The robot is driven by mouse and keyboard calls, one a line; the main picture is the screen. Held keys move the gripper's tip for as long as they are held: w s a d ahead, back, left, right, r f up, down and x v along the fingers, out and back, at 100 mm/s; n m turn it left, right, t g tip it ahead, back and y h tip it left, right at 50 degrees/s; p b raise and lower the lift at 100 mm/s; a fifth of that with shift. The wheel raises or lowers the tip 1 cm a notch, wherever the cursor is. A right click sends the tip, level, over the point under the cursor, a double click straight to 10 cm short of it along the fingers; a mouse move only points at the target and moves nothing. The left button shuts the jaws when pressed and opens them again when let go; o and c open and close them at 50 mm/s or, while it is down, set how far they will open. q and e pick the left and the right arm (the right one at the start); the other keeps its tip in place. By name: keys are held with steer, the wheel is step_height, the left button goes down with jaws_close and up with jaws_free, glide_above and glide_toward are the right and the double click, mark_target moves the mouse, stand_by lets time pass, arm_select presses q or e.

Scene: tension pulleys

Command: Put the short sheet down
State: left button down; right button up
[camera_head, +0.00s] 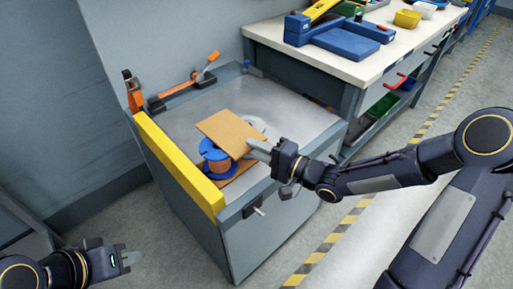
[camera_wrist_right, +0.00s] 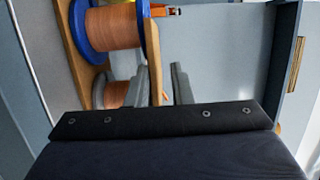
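The short sheet, a tan board (camera_head: 230,131), sits level at the top of a blue-flanged copper spool (camera_head: 216,166) in the head view. In the right wrist view the sheet (camera_wrist_right: 155,65) shows edge-on, against or very close to the spool's blue flange (camera_wrist_right: 151,40). My right gripper (camera_head: 258,149) is at the sheet's right edge. Its fingers (camera_wrist_right: 161,84) stand either side of the sheet, with a gap on one side. My left gripper (camera_head: 130,258) is low at the left, away from the sheet, and its opening is unclear.
Another tan board (camera_wrist_right: 76,45) lies under the spools; a second, grey-flanged spool (camera_wrist_right: 116,93) stands between the boards. A yellow bar (camera_head: 178,165) edges the grey bench (camera_head: 180,118). An orange-handled clamp (camera_head: 185,87) is at the back. A cluttered workbench (camera_head: 400,62) stands right.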

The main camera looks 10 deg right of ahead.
steer(key=shift+o, duration=0.6)
steer(key=shift+r, duration=0.1)
steer(key=s+d+r+n+h+p, duration=0.1)
steer(key=s+d+r+h+p, duration=0.1)
steer(key=s+d+h, duration=0.65)
steer(key=s+d+r+n+h+p, duration=0.1)
steer(key=d+h, duration=0.4)
steer(key=d, duration=0.8)
steer(key=s+a+r+n+g+y, duration=0.1)
steer(key=s+a+n+g+y, duration=0.2)
steer(key=s+a, duration=0.4)
steer(key=s+n+g, duration=0.1)
steer(key=s+g, duration=0.1)
steer(key=s, duration=0.7)
steer(key=shift+s+a+g, duration=0.2)
steer(key=shift+s+g, duration=0.05)
steer(key=shift+g, duration=0.15)
